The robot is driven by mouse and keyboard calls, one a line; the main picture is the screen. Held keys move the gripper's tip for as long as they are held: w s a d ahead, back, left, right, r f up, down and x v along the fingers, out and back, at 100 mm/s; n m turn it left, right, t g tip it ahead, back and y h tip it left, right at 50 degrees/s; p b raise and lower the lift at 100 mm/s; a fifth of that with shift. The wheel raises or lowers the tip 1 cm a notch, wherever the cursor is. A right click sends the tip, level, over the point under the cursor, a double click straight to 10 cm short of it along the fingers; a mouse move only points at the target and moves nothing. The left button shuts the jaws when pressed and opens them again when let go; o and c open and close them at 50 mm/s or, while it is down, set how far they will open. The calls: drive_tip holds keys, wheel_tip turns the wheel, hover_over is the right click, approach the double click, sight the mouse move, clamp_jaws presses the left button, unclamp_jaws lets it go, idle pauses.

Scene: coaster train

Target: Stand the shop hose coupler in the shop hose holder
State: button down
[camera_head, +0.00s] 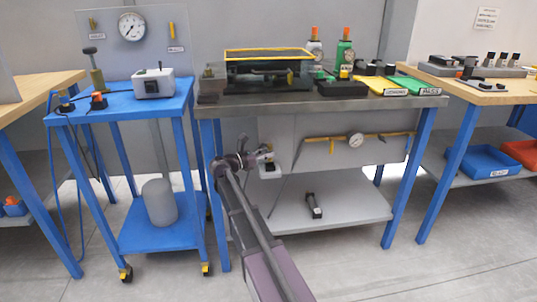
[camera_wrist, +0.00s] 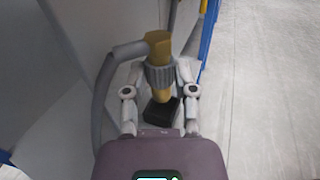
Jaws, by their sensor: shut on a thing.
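My gripper (camera_wrist: 160,80) is shut on the shop hose coupler (camera_wrist: 158,43), a brass-coloured cylinder with a grey ribbed collar. The coupler's lower brass end shows between the fingers. A grey hose curves down on its left. A black block (camera_wrist: 163,112) shows below the coupler; I cannot tell whether they touch or whether the block belongs to the holder. In the head view my gripper (camera_head: 264,157) is in front of the grey panel under the middle bench, with a small pale and dark piece at its tip. I cannot identify the shop hose holder with certainty.
The middle bench (camera_head: 330,105) carries a yellow-rimmed case, bottles and trays. A brass pipe with a gauge (camera_head: 355,140) runs under it. A blue trolley (camera_head: 130,108) stands left. The floor in front is clear.

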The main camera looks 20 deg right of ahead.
sight(266, 166)
drive_tip(key=shift+f+b, duration=1.6)
drive_tip(key=shift+b, duration=0.05)
idle(1.3)
drive_tip(key=shift+c, duration=1.7)
unclamp_jaws()
drive_tip(key=shift+a, duration=0.15)
drive_tip(key=s+a, duration=0.1)
drive_tip(key=a, duration=1)
drive_tip(key=shift+a, duration=0.35)
drive_tip(key=shift+s, duration=0.1)
